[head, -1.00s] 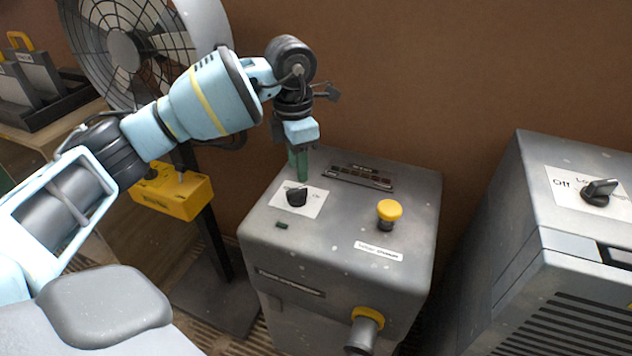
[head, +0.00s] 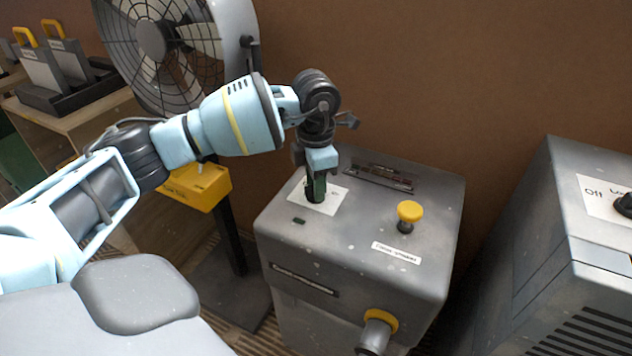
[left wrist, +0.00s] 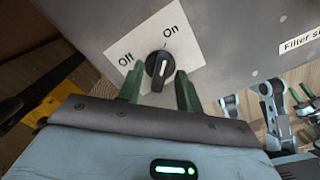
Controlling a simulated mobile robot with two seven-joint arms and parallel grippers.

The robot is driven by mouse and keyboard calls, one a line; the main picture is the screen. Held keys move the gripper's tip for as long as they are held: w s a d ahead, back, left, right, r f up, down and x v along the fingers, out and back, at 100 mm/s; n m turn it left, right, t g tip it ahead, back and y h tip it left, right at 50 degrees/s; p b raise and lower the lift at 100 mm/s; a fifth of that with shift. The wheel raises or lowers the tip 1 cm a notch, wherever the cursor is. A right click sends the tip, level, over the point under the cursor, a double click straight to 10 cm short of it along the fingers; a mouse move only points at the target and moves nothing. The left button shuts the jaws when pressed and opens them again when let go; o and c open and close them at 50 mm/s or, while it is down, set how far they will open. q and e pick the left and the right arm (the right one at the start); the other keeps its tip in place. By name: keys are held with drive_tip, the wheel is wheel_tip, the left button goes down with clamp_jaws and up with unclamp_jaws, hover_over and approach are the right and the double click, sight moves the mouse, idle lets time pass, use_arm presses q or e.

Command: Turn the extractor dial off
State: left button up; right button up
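The dial (left wrist: 159,66) is a black knob with a white mark, on a white plate (left wrist: 183,50) printed Off and On. In the left wrist view its long side lies roughly toward On, turned away from Off. The plate is on top of a grey cabinet (head: 340,236). My left gripper (left wrist: 160,88) is open, with one green finger on each side of the dial's near end. I cannot tell whether the fingers touch it. In the head view the left gripper (head: 316,190) points down over the plate and mostly hides the dial. My right gripper is not seen.
A yellow push button (head: 409,212) stands on the same cabinet top, right of the dial. Another grey machine (head: 560,240) with its own Off-marked knob (head: 625,205) is at the right. A large fan (head: 160,45) stands behind my left arm, against the brown wall.

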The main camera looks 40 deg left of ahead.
use_arm(q)
drive_tip(key=shift+f, duration=0.1)
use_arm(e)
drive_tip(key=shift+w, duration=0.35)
use_arm(q)
clamp_jaws()
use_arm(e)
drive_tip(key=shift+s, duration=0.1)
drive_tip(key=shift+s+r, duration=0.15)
